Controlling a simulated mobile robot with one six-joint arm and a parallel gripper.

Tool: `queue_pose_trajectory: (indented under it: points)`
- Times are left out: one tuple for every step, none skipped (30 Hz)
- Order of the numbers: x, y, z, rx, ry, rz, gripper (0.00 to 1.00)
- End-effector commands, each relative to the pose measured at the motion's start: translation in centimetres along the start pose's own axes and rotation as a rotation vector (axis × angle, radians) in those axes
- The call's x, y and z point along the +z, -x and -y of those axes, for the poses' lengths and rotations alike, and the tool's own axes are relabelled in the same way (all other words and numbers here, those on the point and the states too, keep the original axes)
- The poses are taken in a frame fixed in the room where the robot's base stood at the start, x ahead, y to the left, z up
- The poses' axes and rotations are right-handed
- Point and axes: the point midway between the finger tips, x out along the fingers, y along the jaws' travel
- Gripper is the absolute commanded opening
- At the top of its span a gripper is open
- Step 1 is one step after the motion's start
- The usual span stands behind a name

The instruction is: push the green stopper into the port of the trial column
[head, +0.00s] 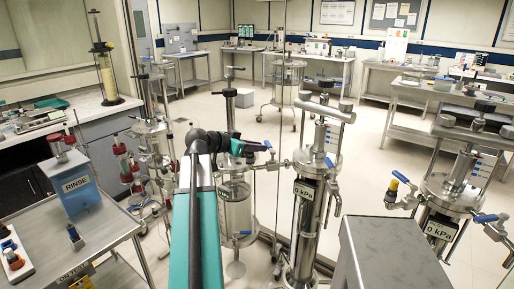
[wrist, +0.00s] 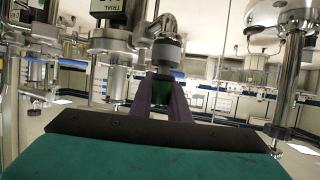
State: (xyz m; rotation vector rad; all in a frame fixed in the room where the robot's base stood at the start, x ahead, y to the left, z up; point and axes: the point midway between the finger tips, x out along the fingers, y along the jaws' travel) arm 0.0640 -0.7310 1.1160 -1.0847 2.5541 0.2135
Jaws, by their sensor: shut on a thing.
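My gripper (wrist: 162,95) is shut on the green stopper (wrist: 162,88), which shows between the dark purple fingers in the wrist view. A grey round fitting (wrist: 167,52), seemingly the port, lies directly beyond the stopper and in line with it. I cannot tell whether the stopper touches or enters it. The trial column's label (wrist: 108,6) shows at the top edge of the wrist view. In the head view my gripper (head: 247,148) is just left of the head of the middle steel column (head: 312,165), seemingly the trial column. The stopper is hard to make out there.
Another steel column (head: 445,195) with a 0 kPa gauge stands at the right. A grey box (head: 390,255) is at the front right. A blue RINSE unit (head: 76,187) stands on the left bench. A glass vessel (head: 236,205) is close beside my arm. Open floor lies behind.

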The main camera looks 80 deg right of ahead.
Motion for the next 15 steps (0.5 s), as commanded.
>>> queue_pose_trajectory:
  points:
    - [0.2, -0.07, -0.01, 0.0, 0.0, 0.001, 0.0]
    - [0.23, -0.09, -0.01, 0.0, 0.0, 0.001, 0.0]
    - [0.19, -0.07, -0.01, 0.0, 0.0, 0.001, 0.19]
    - [0.17, -0.06, -0.01, 0.0, 0.0, 0.001, 0.24]
    - [0.16, -0.06, -0.01, 0.0, 0.0, 0.001, 0.29]
    - [0.16, -0.06, -0.01, 0.0, 0.0, 0.001, 0.36]
    - [0.16, -0.06, -0.01, 0.0, 0.0, 0.001, 0.38]
    - [0.16, -0.05, -0.01, 0.0, 0.0, 0.001, 0.38]
    - [0.16, -0.05, -0.01, 0.0, 0.0, 0.001, 0.38]
    - [0.16, -0.05, -0.01, 0.0, 0.0, 0.001, 0.38]
    - [0.16, -0.05, -0.01, 0.0, 0.0, 0.001, 0.38]
    - [0.15, -0.05, -0.01, 0.0, 0.0, 0.001, 0.38]
    - [0.16, -0.05, -0.01, 0.0, 0.0, 0.001, 0.38]
    - [0.16, -0.05, -0.01, 0.0, 0.0, 0.001, 0.38]
    - [0.16, -0.03, 0.0, 0.0, 0.0, 0.001, 0.38]
